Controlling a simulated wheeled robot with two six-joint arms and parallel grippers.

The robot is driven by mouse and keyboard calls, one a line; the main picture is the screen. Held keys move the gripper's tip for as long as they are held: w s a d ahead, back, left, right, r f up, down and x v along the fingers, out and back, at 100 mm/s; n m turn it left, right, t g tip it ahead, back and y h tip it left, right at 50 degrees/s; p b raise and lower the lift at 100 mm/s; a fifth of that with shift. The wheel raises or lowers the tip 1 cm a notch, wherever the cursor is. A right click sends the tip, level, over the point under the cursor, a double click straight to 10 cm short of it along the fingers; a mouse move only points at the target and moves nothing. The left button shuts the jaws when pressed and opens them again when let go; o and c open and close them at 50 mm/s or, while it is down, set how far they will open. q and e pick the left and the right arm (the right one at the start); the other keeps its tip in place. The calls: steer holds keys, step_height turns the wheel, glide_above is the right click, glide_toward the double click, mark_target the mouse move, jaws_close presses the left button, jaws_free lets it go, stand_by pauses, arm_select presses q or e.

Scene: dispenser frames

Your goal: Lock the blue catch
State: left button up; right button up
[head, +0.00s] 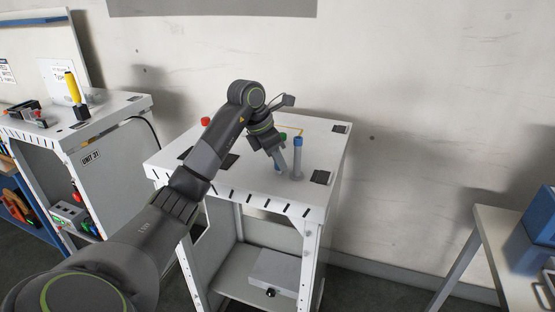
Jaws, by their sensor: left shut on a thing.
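The blue catch (298,158) shows as an upright grey post with a blue cap on the white table. My left gripper (280,164) points down right beside the post, low near the tabletop. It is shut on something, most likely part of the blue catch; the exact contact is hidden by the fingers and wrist. A small blue patch shows at the fingertips. A green-topped part (283,136) is partly hidden behind the gripper. My right gripper is out of view.
The white table (250,190) has a red knob (205,121) at its back left and dark pads near its corners. A grey box (275,270) sits on its lower shelf. Another white unit (110,112) with a yellow-handled tool (72,88) stands left. A blue bin (540,215) is at right.

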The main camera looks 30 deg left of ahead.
arm_select(q)
steer(key=shift+f+m+b, duration=0.15)
steer(key=shift+m+b, duration=0.4)
steer(key=shift+m, duration=0.05)
steer(key=shift+w+a+m+g+h+b, duration=0.1)
steer(key=shift+m+g+h+b, duration=0.3)
steer(key=shift+m, duration=0.4)
steer(key=shift+r+m, duration=0.2)
steer(key=shift+m, duration=0.3)
steer(key=shift+r+m+h+p, duration=0.1)
steer(key=shift+m+h+p, duration=0.25)
steer(key=shift+m, duration=0.15)
steer(key=m+g+p, duration=0.1)
steer(key=m+p, duration=0.1)
steer(key=p, duration=0.1)
steer(key=m+g+p, duration=0.1)
steer(key=m+p, duration=0.1)
steer(key=p, duration=0.1)
steer(key=shift+w+r+m+h, duration=0.15)
steer(key=shift+m+h, duration=0.1)
steer(key=shift+m, duration=0.15)
steer(key=shift+f+m+g+p, duration=0.2)
steer(key=shift+m+g+p, duration=0.3)
steer(key=shift+m+p, duration=0.5)
steer(key=o, duration=1)
steer(key=shift+f, duration=0.1)
